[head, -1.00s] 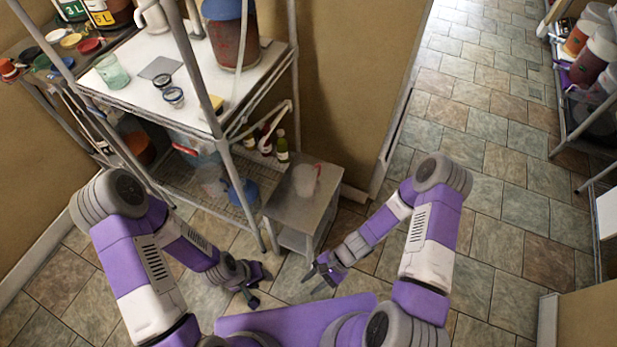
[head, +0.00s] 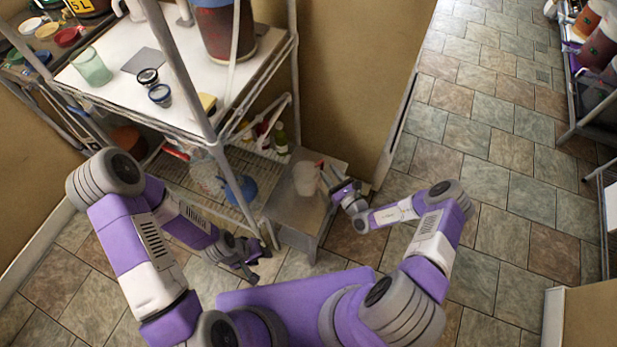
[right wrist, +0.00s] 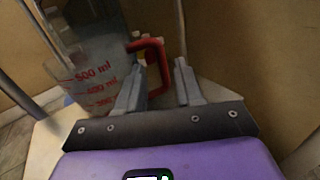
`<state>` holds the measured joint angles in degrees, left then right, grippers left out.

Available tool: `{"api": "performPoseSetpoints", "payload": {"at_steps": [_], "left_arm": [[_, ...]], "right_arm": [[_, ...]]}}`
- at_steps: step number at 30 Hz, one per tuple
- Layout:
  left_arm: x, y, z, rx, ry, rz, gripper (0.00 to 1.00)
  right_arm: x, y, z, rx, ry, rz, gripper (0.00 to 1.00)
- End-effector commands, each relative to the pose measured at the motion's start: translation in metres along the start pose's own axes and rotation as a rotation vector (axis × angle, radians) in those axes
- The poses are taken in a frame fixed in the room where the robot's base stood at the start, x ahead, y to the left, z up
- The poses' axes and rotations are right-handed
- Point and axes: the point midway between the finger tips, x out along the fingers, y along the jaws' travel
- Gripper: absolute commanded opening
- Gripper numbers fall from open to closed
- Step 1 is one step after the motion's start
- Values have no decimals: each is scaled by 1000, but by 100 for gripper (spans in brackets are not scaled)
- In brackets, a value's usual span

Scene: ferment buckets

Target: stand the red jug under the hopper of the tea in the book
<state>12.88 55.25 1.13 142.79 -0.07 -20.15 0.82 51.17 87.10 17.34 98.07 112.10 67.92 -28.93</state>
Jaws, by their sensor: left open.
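The red jug (head: 306,180) is a clear measuring jug with a red handle and red markings. It stands upright on a small grey side table, and shows large at the left in the right wrist view (right wrist: 95,75). My right gripper (head: 333,179) is beside it on the handle side. In the right wrist view its two fingers (right wrist: 160,66) are apart, with the red handle showing between them; I cannot tell whether they touch it. My left gripper (head: 255,264) is open and empty, low in front of the shelf rack. I cannot make out a hopper or a book.
The small side table (head: 298,226) stands against the rack's right side. The rack's white top (head: 128,107) holds a dark red bucket (head: 222,30), a green glass (head: 91,66) and small jars. A blue vessel (head: 241,190) sits on its lower shelf.

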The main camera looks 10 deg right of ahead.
Motion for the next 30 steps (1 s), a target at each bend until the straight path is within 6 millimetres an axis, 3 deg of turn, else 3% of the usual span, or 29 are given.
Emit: {"api": "performPoseSetpoints", "payload": {"at_steps": [9,16,24,30], "left_arm": [[21,-8,-2,0,2,0,43],[20,-8,-2,0,2,0,43],[20,-8,-2,0,2,0,43],[20,-8,-2,0,2,0,43]], "right_arm": [[44,-1,-4,-2,-1,3,36],[48,-1,-1,0,0,3,36],[48,-1,-2,0,0,3,0],[48,-1,-2,0,0,3,0]]}}
